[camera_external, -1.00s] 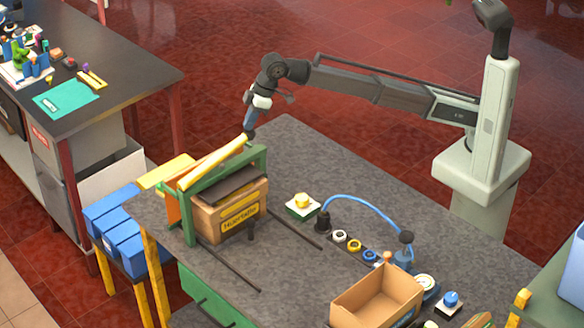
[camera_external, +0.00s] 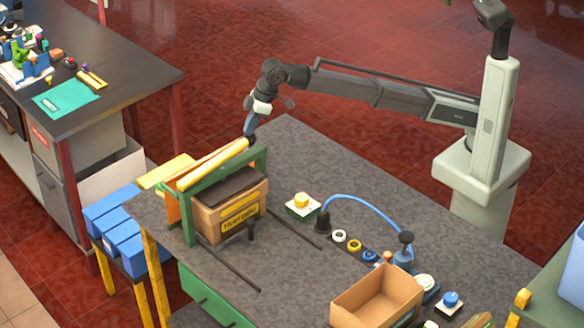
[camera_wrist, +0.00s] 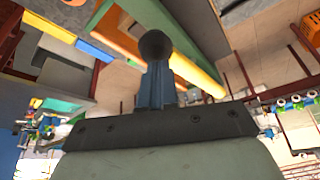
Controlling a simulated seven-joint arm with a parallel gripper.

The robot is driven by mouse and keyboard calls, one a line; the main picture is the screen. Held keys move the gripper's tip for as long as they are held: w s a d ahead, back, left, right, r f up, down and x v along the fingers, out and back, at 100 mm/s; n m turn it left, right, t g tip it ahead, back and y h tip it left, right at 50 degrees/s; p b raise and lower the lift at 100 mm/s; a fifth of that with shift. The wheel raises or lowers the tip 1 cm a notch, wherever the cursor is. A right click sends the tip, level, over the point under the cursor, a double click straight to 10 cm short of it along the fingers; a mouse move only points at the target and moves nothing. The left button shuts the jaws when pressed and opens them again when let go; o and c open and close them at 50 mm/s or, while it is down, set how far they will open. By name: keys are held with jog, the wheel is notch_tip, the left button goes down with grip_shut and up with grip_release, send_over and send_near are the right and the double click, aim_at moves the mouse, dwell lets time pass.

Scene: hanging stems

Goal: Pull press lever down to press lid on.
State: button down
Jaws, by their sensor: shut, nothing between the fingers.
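The press has a green frame (camera_external: 190,222) and stands at the left end of the grey table. Its yellow lever (camera_external: 212,163) slants up to the right across the top. A cardboard box with a yellow label (camera_external: 238,212) sits in the press, a dark lid or plate (camera_external: 228,187) over it. My gripper (camera_external: 250,132) is shut and empty at the lever's raised right end. In the wrist view, a dark round knob (camera_wrist: 155,44) lies just in front of the blue fingers (camera_wrist: 156,82). I cannot tell whether they touch it.
A yellow button on a pale base (camera_external: 302,202) stands right of the press. A blue hose (camera_external: 362,199), several round parts and an open cardboard box (camera_external: 378,296) lie further right. Blue bins (camera_external: 122,232) stand left of the table.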

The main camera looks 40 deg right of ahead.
jog(key=shift+f, duration=1.85)
dwell(5.7)
